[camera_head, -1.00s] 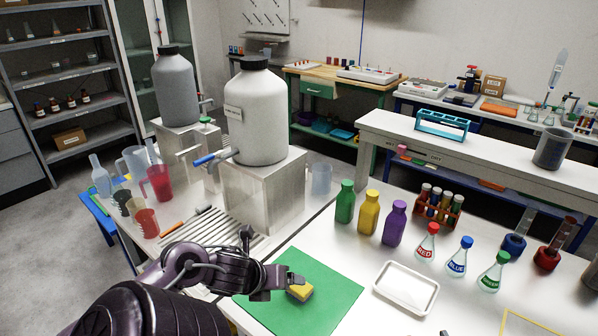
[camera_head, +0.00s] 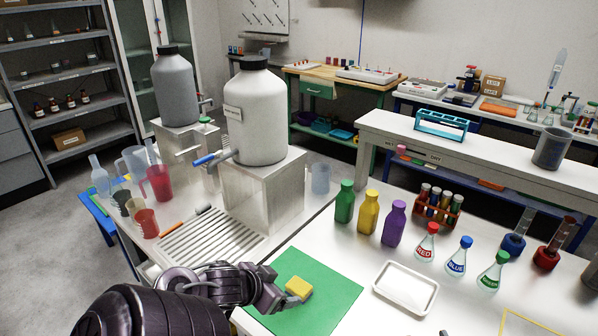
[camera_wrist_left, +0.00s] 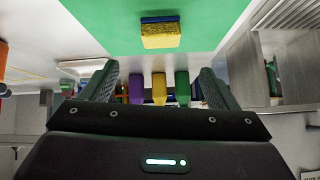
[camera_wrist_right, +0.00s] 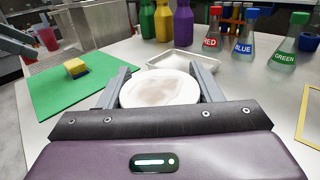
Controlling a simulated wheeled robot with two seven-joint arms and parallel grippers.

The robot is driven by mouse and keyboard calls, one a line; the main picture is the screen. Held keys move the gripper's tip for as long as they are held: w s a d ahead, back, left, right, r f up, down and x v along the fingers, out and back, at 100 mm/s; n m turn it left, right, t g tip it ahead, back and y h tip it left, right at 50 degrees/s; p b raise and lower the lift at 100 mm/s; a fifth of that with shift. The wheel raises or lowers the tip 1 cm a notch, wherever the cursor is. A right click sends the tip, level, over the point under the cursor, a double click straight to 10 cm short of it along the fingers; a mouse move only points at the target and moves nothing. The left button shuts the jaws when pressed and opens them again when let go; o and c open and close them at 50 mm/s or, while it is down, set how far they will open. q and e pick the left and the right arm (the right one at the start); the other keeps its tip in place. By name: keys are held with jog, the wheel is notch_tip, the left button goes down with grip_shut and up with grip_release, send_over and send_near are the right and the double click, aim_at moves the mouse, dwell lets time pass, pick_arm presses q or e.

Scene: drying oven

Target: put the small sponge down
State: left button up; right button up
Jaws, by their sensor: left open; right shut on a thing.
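The small sponge (camera_head: 299,287), yellow with a dark blue side, lies on the green mat (camera_head: 335,300). In the left wrist view the sponge (camera_wrist_left: 161,35) is beyond the fingertips, apart from them. My left gripper (camera_head: 277,297) is open and empty, just left of the sponge; it also shows in the left wrist view (camera_wrist_left: 158,78). In the right wrist view the sponge (camera_wrist_right: 76,68) sits on the mat at left. My right gripper (camera_wrist_right: 160,84) is shut on a round white dish (camera_wrist_right: 158,90) with a greyish-beige inside.
A white tray (camera_head: 375,284) lies right of the mat. Green, yellow and purple bottles (camera_head: 394,223) and flasks with red, blue and green caps (camera_head: 459,262) stand behind. A slatted drain rack (camera_head: 185,243) and a white canister (camera_head: 262,115) are at left.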

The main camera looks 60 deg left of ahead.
aim_at(298, 286)
pick_arm(q)
jog(key=shift+n, duration=0.8)
jog(key=x, duration=1.2)
jog(key=shift+a+f, duration=0.15)
jog(key=shift+s, duration=0.1)
jog(key=shift+c, duration=1)
jog(key=c, duration=0.9)
notch_tip(298, 286, up, 10)
jog(key=shift+r, duration=0.1)
